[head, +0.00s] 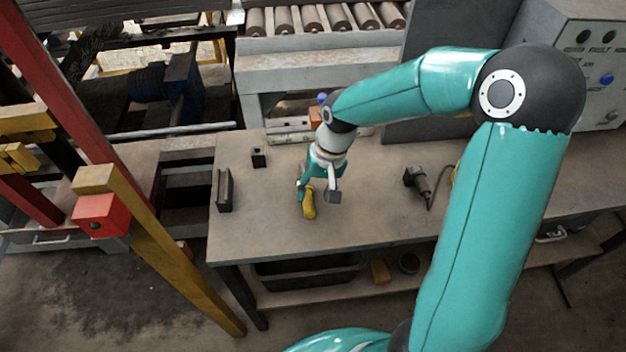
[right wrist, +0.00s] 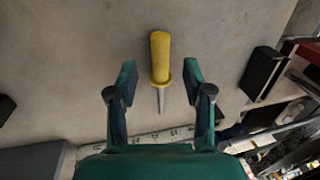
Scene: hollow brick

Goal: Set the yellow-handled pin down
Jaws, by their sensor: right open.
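The yellow-handled pin (head: 309,203) lies on the workbench (head: 270,235) in the head view, close to my right gripper (head: 318,193). In the right wrist view the pin (right wrist: 160,62) shows its yellow handle pointing up the picture and its metal shank pointing down between the fingers. My right gripper (right wrist: 160,88) is open, with a gap on both sides of the pin. Neither finger appears to touch it. My left gripper is not in view.
A dark slotted block (head: 224,190) and a small dark block (head: 258,157) stand left of the gripper. A dark tool with a cable (head: 418,181) lies to the right. Rollers (head: 311,18) are at the back. The bench front is clear.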

